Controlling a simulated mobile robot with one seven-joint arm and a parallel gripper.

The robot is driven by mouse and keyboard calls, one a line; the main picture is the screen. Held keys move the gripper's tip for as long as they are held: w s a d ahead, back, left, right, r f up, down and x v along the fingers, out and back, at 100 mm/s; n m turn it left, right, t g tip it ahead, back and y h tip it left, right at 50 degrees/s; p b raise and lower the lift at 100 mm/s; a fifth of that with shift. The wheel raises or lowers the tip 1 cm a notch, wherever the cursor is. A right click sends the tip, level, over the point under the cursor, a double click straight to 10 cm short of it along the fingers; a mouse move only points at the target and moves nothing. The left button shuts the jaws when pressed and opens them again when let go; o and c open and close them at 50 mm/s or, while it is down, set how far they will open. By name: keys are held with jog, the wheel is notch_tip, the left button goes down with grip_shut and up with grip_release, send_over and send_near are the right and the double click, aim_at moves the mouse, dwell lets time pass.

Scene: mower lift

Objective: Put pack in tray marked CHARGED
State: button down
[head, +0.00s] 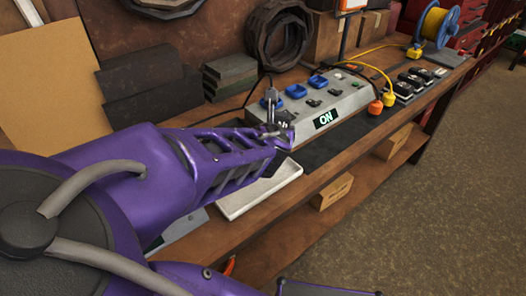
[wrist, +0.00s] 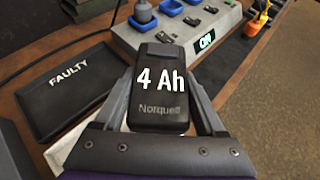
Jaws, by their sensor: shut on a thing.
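My gripper (wrist: 163,95) is shut on a black battery pack (wrist: 160,108) labelled "4 Ah" and "Norques", with a finger on each side of it. In the head view my gripper (head: 279,133) is above the bench, in front of the charger and over the far end of a white tray (head: 258,191). Pale tray edges (wrist: 60,153) also show below my gripper in the wrist view. No marking on this tray can be read. A black tray marked FAULTY (wrist: 68,88) lies to the left in the wrist view.
A grey charging station (head: 345,101) with an ON display and blue sockets stands behind my gripper. Cardboard boxes (head: 333,190) sit on the lower shelf. The floor at right is clear.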

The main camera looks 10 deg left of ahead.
jog(key=shift+n+y, duration=0.4)
jog(key=a+f, duration=0.1)
jog(key=f, duration=0.1)
jog(key=s+a+f+b, duration=0.1)
jog(key=f, duration=0.1)
jog(key=a+f+b, duration=0.1)
jog(key=a, duration=0.1)
jog(key=shift+s+f, duration=0.3)
jog(key=shift+f, duration=0.1)
jog(key=shift+f+b, duration=0.75)
jog(key=shift+f, duration=1.4)
jog(key=shift+f, duration=0.2)
grip_release()
jog(key=shift+r, duration=0.1)
